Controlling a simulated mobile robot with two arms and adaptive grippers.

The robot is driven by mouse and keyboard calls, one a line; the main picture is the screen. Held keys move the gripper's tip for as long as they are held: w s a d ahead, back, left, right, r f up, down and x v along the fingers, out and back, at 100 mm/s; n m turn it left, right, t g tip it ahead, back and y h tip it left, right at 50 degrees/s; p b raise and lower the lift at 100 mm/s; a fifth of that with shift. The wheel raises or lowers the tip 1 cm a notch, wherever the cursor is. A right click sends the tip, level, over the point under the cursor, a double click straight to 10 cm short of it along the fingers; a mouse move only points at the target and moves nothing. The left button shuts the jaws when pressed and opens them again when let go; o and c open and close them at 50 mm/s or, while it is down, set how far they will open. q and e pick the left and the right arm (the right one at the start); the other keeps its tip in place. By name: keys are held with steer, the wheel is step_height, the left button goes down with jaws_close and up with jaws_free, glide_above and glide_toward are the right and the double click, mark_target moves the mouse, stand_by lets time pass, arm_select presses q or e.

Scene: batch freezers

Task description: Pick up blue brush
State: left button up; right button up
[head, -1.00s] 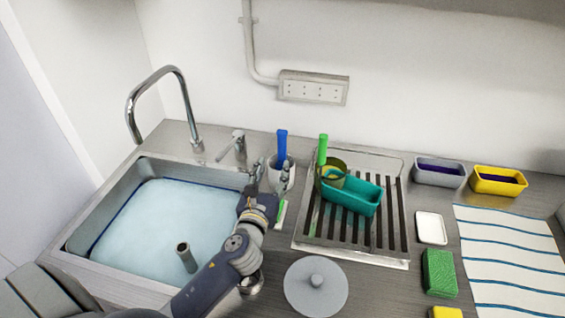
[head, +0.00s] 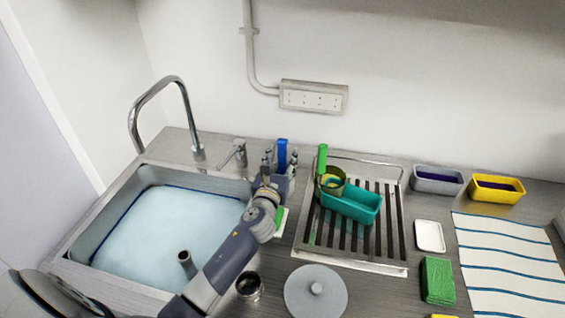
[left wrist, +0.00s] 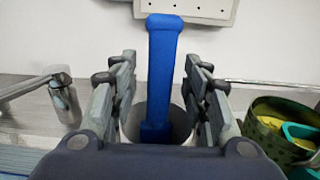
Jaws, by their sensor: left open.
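The blue brush (head: 282,153) stands upright behind the sink's right edge, its handle pointing up. In the left wrist view, its blue handle (left wrist: 162,70) rises from a light round holder (left wrist: 180,122). My left gripper (head: 280,162) is open, with one finger on each side of the handle. In the left wrist view the open fingers (left wrist: 160,100) flank the handle, with gaps visible on both sides. The brush's lower end is hidden inside the holder and behind the gripper. My right gripper is not in view.
The sink (head: 95,235) with light blue water lies left. A tap (head: 198,152) and soap dispenser (head: 238,150) stand behind it. A grey lid (head: 315,300) lies in front.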

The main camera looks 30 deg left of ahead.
arm_select(q)
steer(key=shift+w+a, duration=0.1)
steer(key=shift+w, duration=0.35)
steer(key=shift+s, duration=0.1)
jaws_close()
